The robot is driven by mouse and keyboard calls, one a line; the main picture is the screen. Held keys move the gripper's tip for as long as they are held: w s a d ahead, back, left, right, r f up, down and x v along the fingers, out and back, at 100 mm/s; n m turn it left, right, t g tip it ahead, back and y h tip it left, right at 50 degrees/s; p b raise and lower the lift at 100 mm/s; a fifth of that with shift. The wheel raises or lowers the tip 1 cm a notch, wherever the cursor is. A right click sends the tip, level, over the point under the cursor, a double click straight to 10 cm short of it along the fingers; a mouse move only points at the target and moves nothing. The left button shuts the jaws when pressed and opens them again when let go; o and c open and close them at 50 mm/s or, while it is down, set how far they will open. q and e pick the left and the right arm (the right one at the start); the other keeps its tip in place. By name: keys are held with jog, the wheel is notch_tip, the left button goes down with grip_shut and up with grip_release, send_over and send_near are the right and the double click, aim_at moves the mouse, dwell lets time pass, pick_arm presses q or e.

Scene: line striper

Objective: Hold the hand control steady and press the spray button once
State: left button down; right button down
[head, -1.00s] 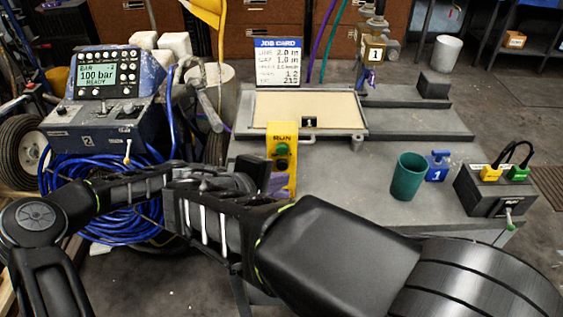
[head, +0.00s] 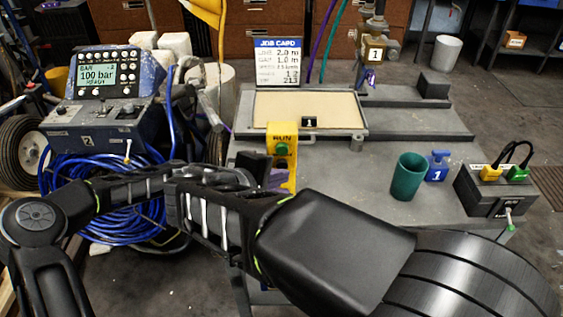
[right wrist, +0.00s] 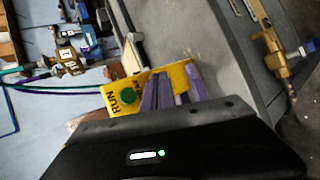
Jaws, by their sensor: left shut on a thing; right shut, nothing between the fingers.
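The yellow hand control (head: 284,130), marked RUN, stands upright near the table's front left corner. Its green button (head: 281,148) shows, and its lower face is partly covered by dark gripper parts. My left gripper (head: 276,181) is shut on its lower part; the grip itself is mostly hidden. My right gripper (right wrist: 165,82) is shut and empty, close in front of the control's face. I cannot tell whether it touches a button.
A green cup (head: 407,177), a blue block marked 1 (head: 437,166) and a grey box with plugs (head: 492,194) stand at the table's right. A shallow tray (head: 358,131) and a job card (head: 278,62) are behind. The striper's panel (head: 98,75) reads 100 bar.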

jog(key=shift+w, duration=0.4)
dwell(0.5)
jog(key=shift+s, duration=0.9)
jog(key=s, duration=0.6)
dwell(0.7)
pick_arm(q)
jog(key=c, duration=0.7)
grip_release()
jog(key=shift+a, duration=0.1)
